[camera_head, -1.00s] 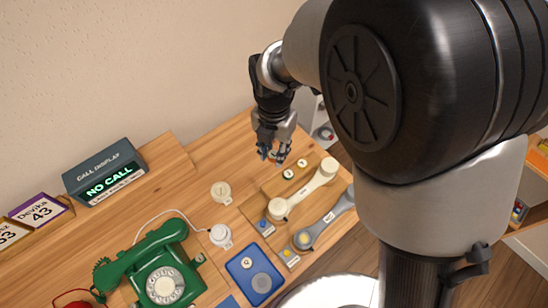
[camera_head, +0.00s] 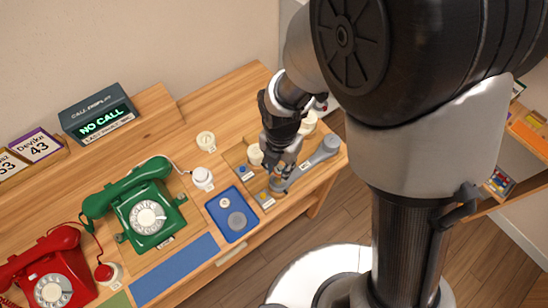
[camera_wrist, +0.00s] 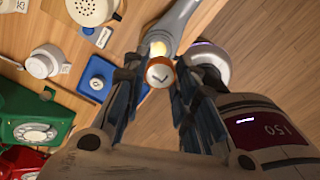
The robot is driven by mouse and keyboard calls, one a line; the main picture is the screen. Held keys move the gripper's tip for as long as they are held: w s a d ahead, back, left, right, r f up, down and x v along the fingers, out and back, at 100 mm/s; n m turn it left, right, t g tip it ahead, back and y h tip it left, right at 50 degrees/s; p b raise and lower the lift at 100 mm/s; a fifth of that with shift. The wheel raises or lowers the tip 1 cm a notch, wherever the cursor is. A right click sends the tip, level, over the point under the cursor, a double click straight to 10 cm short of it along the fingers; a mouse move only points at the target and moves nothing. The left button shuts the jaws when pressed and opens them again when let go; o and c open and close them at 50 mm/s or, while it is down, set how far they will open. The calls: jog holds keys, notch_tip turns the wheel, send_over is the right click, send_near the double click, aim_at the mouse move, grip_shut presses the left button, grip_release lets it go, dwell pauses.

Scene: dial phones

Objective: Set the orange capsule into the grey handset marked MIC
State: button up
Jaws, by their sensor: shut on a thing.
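The orange capsule (camera_wrist: 161,73), a small round piece with an orange rim and a pale marked face, is between my gripper's fingers (camera_wrist: 160,82) in the wrist view. My gripper (camera_head: 277,168) is shut on it, above the near left end of the grey handset (camera_head: 318,152). In the wrist view the grey handset (camera_wrist: 180,20) runs up from behind the capsule, and its yellowish open cup (camera_wrist: 158,46) shows just beyond the capsule. The capsule looks apart from the cup, but the gap is hard to judge.
The cream handset (camera_head: 256,155) lies behind, partly hidden by my arm. A green phone (camera_head: 148,215) and a red phone (camera_head: 52,275) stand farther left.

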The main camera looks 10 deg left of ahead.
aim_at(278, 181)
jog(key=shift+w+a+f+b, duration=0.1)
jog(key=shift+f+b, duration=0.3)
jog(key=shift+f, duration=0.2)
jog(key=shift+f+b, duration=1.7)
jog(key=shift+f, duration=0.4)
jog(key=shift+f+b, duration=0.4)
jog(key=shift+f, duration=0.25)
jog(key=shift+r, duration=0.1)
jog(key=o, duration=1)
jog(key=shift+o, duration=0.2)
notch_tip(278, 181, up, 12)
